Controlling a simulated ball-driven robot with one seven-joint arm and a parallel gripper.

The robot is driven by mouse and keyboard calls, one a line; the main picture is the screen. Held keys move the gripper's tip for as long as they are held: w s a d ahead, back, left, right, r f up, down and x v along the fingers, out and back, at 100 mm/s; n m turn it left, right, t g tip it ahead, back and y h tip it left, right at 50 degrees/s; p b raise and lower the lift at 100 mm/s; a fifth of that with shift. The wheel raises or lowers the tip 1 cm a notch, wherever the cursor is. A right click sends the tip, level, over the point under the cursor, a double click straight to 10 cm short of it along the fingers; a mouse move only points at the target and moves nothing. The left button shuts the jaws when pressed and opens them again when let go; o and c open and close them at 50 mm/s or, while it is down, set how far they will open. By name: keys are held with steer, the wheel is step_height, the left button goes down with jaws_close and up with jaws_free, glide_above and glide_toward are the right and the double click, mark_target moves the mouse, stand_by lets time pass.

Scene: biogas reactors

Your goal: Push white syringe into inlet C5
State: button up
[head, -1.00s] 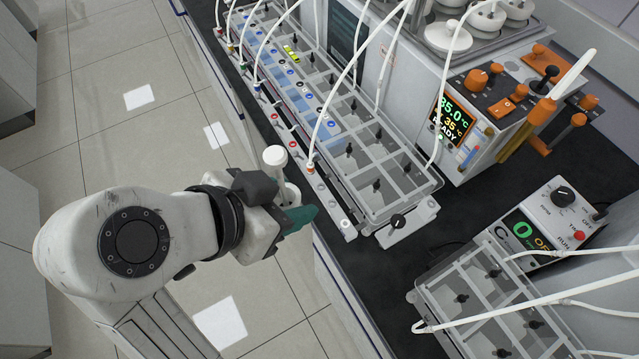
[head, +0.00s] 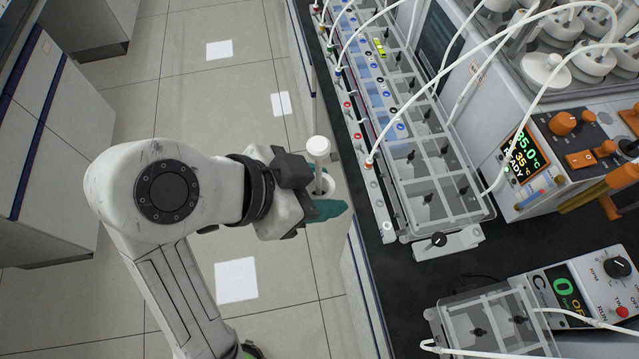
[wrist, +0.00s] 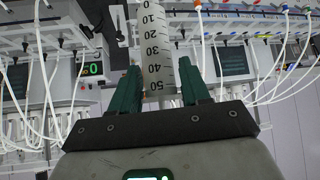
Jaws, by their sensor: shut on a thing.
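My gripper (head: 328,209), with teal fingers, is shut on the white syringe (head: 318,147). In the head view the syringe's plunger end points up, and its lower barrel is hidden by the fingers. In the wrist view my gripper (wrist: 158,82) has a finger on each side of the syringe's graduated barrel (wrist: 156,45); its tip is out of frame. The gripper is over the floor, left of the bench edge and apart from the inlet rail (head: 376,195). Coloured ring inlets line this rail and the strip beside it; I cannot read which is C5.
The clear reactor tank (head: 450,205) stands on the black bench right of the rail. White tubes (head: 440,78) arch over it from the rail. A heater control unit (head: 560,150) and a second tank (head: 490,325) stand further right. Floor left of the bench is open.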

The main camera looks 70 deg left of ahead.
steer(key=shift+r+p, duration=0.85)
steer(key=shift+r, duration=0.05)
steer(key=shift+r, duration=0.35)
steer(key=shift+r+p, duration=0.2)
steer(key=shift+p, duration=0.2)
